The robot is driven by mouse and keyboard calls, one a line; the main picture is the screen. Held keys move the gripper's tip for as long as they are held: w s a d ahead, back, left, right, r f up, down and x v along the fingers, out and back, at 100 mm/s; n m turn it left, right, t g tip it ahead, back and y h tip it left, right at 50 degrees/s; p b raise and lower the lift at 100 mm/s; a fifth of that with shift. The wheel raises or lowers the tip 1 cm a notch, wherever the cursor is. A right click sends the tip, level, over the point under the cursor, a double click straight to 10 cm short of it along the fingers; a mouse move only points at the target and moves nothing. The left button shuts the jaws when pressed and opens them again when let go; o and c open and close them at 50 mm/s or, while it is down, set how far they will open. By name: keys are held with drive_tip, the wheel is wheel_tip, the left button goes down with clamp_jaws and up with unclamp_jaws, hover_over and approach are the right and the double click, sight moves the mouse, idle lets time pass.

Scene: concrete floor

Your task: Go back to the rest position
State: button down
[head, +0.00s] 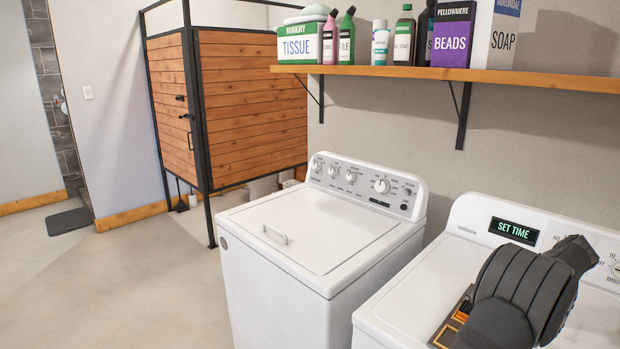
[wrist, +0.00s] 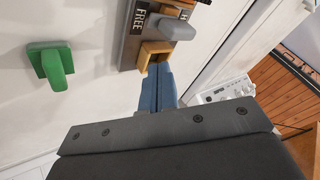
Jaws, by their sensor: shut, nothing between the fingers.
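My arm (head: 525,290), dark grey and folded, is at the lower right of the head view, in front of the white machine with the lit SET TIME display (head: 515,231). The fingers are hidden there. In the wrist view my gripper (wrist: 159,70) shows two blue fingers shut together, with nothing between them. In the picture the fingertips are close to a small wooden box-like piece (wrist: 153,51); I cannot tell whether they touch it.
A white washer (head: 310,245) with its lid shut stands left of that machine. A shelf (head: 420,75) of bottles and boxes hangs above. A green block-like thing (wrist: 52,62) and a grey piece marked FREE (wrist: 133,35) show by the gripper. Floor (head: 130,280) at left is clear.

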drive_tip(key=s+m, duration=0.1)
drive_tip(key=s+f+m+h, duration=0.1)
drive_tip(key=s+d+m+h, duration=0.1)
drive_tip(key=m, duration=0.1)
drive_tip(key=shift+f+t, duration=0.3)
drive_tip(key=shift+t, duration=0.1)
drive_tip(key=a+v, duration=0.1)
drive_tip(key=v, duration=0.6)
drive_tip(key=shift+r+g, duration=0.4)
drive_tip(key=shift+r, duration=0.05)
drive_tip(key=shift+s, duration=0.1)
